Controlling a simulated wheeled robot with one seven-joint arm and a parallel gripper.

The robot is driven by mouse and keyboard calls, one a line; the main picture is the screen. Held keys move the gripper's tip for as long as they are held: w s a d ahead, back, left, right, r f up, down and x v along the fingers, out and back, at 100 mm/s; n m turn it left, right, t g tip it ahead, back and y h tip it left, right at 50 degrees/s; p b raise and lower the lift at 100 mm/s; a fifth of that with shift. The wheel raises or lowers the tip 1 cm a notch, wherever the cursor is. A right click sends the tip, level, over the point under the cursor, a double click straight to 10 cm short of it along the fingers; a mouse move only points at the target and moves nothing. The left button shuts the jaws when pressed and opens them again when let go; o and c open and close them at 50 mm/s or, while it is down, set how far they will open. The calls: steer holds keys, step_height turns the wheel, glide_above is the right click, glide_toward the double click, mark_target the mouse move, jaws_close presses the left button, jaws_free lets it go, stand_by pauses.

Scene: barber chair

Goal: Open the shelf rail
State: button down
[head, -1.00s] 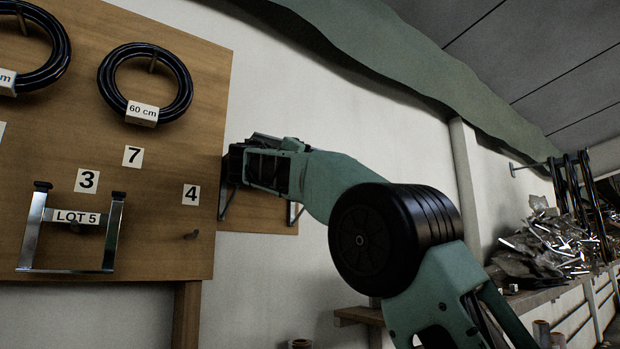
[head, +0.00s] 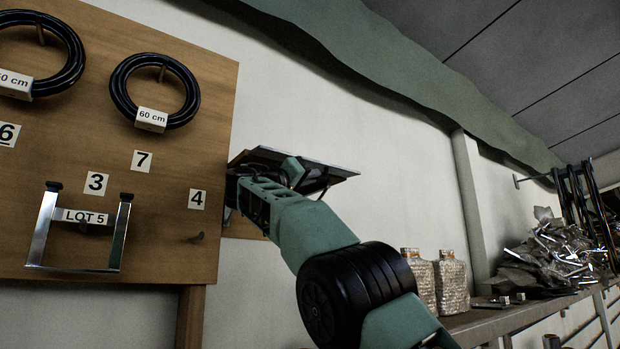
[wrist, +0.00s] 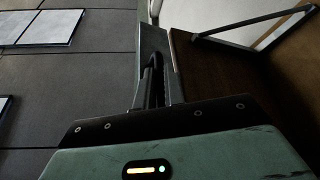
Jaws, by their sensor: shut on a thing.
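The shelf rail appears to be the dark, flat folding panel (head: 325,170) beside the pegboard, standing out from the wall with its outer edge raised. A thin metal strut shows under its right end. In the wrist view, the panel's brown face (wrist: 215,75) fills the right side, with a metal strut (wrist: 250,23) across the top right. My gripper (wrist: 153,85) is shut at the panel's edge; its fingertips are dark and the exact contact is hard to see. In the head view, my arm hides the fingertips and part of the panel.
The wooden pegboard (head: 150,235) on the left carries black rings (head: 155,92) and a metal frame marked LOT 5 (head: 80,232). Two woven-looking bottles (head: 450,283) and a pile of scrap (head: 560,255) stand on a lower shelf (head: 500,318) to the right.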

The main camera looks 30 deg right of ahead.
steer(key=c, duration=1.5)
jaws_free()
steer(key=b+v, duration=0.3)
steer(key=v, duration=1.4)
steer(key=shift+a+f+b, duration=0.15)
steer(key=shift+a+b, duration=0.05)
steer(key=shift+b, duration=0.2)
